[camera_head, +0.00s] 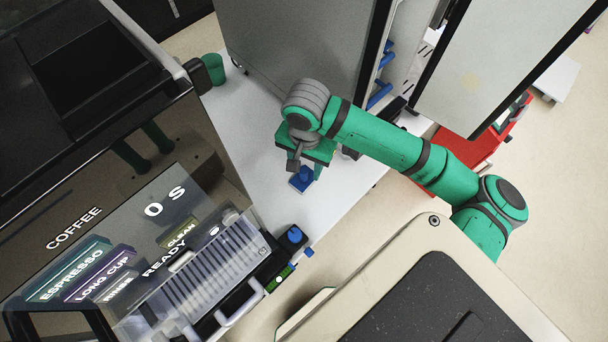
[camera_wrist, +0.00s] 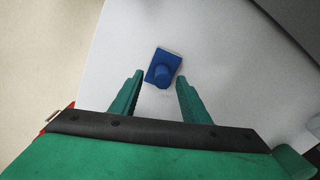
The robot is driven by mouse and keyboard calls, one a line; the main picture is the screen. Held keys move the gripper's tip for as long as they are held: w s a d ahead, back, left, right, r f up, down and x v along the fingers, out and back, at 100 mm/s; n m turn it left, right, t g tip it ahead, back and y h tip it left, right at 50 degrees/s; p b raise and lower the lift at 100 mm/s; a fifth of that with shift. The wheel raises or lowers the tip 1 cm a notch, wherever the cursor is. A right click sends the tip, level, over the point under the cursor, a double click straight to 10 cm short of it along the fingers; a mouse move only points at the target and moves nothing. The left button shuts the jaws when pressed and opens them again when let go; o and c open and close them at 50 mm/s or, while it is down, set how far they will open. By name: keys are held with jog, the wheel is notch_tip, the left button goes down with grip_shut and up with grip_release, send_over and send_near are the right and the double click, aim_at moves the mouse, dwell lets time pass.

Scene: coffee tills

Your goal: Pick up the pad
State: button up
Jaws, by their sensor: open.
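The pad is a small blue block with a round knob on top. It lies on the white counter (camera_head: 340,193), and in the head view the pad (camera_head: 302,179) is just below my gripper (camera_head: 306,166), partly covered by it. In the wrist view the pad (camera_wrist: 162,68) sits beyond and between the two green fingertips of my gripper (camera_wrist: 158,76), with the knob toward the fingers. My gripper is open and empty, and the fingers appear apart from the pad.
A coffee machine (camera_head: 130,200) with a lit display stands at the left. A green cup (camera_head: 214,68) is at the back left of the counter. A grey cabinet (camera_head: 300,45) stands behind my gripper. A second blue knob (camera_head: 294,234) is near the coffee machine's front. The counter around the pad is clear.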

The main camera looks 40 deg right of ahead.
aim_at(304, 169)
jog(key=shift+w+a+f, duration=0.1)
jog(key=shift+w+f, duration=0.1)
jog(key=shift+f, duration=1.4)
grip_shut()
jog(key=shift+r, duration=0.1)
